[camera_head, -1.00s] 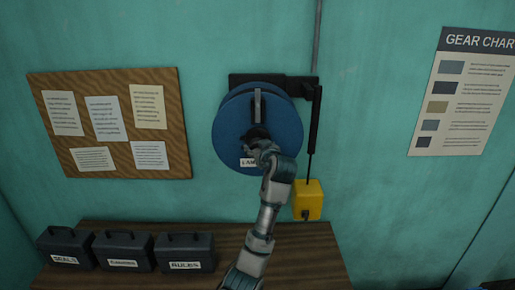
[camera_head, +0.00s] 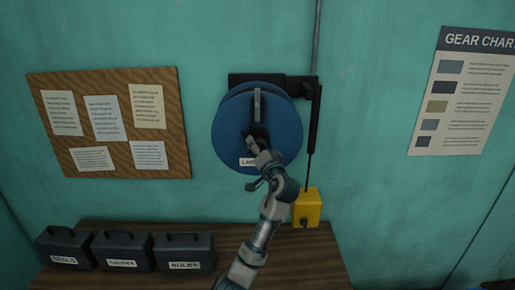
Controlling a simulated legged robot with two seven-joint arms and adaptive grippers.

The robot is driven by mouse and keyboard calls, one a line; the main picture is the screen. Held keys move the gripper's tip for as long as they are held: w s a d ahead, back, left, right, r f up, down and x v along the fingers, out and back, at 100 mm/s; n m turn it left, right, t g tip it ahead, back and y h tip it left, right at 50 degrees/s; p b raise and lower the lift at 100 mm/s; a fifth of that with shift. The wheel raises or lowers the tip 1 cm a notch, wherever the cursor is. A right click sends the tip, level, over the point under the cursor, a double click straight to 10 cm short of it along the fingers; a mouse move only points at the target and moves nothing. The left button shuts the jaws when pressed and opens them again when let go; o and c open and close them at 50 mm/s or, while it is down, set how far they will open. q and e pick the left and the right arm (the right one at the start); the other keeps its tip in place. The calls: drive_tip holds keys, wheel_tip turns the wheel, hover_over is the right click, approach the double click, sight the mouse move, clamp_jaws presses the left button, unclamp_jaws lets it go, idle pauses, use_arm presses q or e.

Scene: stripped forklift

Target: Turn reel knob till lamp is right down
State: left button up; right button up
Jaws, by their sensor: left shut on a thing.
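The blue reel (camera_head: 236,120) is mounted on the teal wall, with a grey bar on its upper face and a white label low on it. My left gripper (camera_head: 258,148) is at the lower middle of the reel, shut on the reel knob, which my fingers mostly hide. The yellow lamp (camera_head: 307,207) hangs on a dark cord from the black bracket (camera_head: 316,110), right of the reel. Its lower end is close to the back edge of the bench top in the picture; I cannot tell if it touches. My right gripper is not in view.
A wooden bench (camera_head: 290,262) stands below the reel, its right part bare. Several dark labelled boxes, such as the rightmost one (camera_head: 184,252), stand on its left. A notice board (camera_head: 110,165) and a gear chart (camera_head: 462,95) hang on the wall.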

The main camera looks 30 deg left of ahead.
use_arm(q)
drive_tip(key=m, duration=0.1)
drive_tip(key=m+t, duration=0.1)
drive_tip(key=m, duration=0.3)
drive_tip(key=shift+w+f+t, duration=0.1)
drive_tip(key=shift+f+t, duration=0.2)
drive_tip(key=shift+t, duration=0.1)
drive_tip(key=shift+f+m+t+h, duration=0.15)
drive_tip(key=shift+m+t, duration=0.3)
drive_tip(key=shift+m, duration=0.8)
drive_tip(key=shift+m+t+h, duration=0.25)
drive_tip(key=shift+m+t, duration=0.2)
drive_tip(key=shift+m, duration=0.8)
drive_tip(key=shift+d, duration=0.1)
drive_tip(key=o, duration=1.2)
drive_tip(key=shift+c, duration=0.2)
drive_tip(key=shift+w, duration=0.2)
